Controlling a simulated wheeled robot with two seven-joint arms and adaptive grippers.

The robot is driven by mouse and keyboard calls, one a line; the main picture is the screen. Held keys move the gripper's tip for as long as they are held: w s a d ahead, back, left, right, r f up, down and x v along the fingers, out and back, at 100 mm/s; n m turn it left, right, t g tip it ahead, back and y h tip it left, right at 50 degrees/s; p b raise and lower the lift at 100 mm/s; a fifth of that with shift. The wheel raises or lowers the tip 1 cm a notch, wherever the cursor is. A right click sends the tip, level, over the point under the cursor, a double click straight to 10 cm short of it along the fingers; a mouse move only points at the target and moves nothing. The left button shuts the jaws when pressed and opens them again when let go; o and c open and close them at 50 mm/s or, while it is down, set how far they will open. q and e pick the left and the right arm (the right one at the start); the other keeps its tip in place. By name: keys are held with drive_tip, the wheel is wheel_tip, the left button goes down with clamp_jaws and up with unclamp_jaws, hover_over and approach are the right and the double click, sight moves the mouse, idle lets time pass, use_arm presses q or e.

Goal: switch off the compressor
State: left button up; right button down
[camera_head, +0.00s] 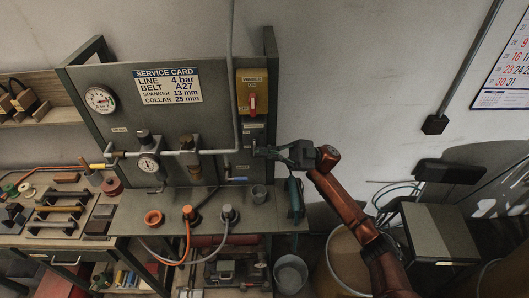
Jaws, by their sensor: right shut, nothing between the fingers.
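A yellow switch box (250,92) with a red knob (252,104) is mounted on the right part of the grey panel (215,90). The knob looks upright; the box's small label is hard to read. My right gripper (258,150) is shut and empty, in front of the panel's right edge below the switch box and apart from the knob. Its arm comes in from the lower right. A dark machine (232,272) stands on the shelf under the bench; I cannot tell whether it is the compressor. My left gripper is not in view.

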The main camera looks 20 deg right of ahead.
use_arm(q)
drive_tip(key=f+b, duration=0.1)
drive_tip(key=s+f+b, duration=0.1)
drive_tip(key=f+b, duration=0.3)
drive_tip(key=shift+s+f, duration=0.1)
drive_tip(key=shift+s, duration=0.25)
use_arm(e)
drive_tip(key=v, duration=1)
drive_tip(key=shift+s+f, duration=0.1)
drive_tip(key=shift+f, duration=0.05)
